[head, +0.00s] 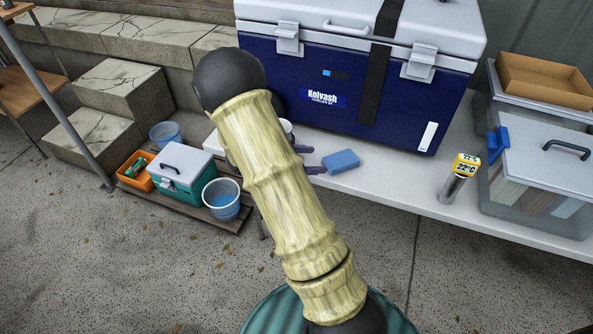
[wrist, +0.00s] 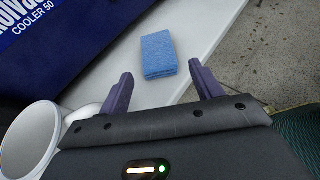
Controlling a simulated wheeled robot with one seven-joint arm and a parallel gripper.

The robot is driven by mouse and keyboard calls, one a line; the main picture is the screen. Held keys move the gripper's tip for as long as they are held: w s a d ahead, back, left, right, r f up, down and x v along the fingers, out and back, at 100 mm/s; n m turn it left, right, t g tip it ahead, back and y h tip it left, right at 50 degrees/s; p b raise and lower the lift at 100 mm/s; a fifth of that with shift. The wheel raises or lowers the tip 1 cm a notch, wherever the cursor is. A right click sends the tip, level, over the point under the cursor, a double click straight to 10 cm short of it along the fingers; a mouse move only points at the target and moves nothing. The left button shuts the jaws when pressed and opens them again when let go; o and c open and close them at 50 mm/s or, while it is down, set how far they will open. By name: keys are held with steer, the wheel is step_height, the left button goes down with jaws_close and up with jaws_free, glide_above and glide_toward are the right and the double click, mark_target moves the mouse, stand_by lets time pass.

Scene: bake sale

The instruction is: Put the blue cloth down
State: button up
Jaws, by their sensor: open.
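The blue cloth (head: 341,161) lies folded flat on the white table in front of the cooler. It also shows in the wrist view (wrist: 158,55), just beyond the fingertips and apart from them. My gripper (head: 308,159) is left of the cloth in the head view, its fingers pointing toward it. In the wrist view my gripper (wrist: 163,80) is open, with its two purple fingers spread and nothing between them. My arm hides part of the table in the head view.
The blue cooler (head: 345,100) stands behind the cloth. A white cup-like thing (wrist: 32,138) is close by my gripper's left side. A thermometer (head: 459,178) and clear bins (head: 535,190) stand to the right. The white table (head: 385,180) is bare between cloth and thermometer.

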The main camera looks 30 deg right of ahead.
steer(key=s+a+r+m+t+y, duration=0.2)
steer(key=s+a+r+m+y, duration=0.1)
steer(key=s+a+m+y, duration=0.3)
steer(key=s+a+r+m+t+y, duration=0.1)
steer(key=s+a+r+m+y, duration=0.3)
steer(key=a+m, duration=0.6)
steer(key=s+a+y, duration=0.2)
steer(key=y, duration=0.1)
steer(key=shift+s+a+m+t, duration=0.2)
steer(key=shift+s+m+t, duration=0.1)
steer(key=shift+m+t, duration=0.1)
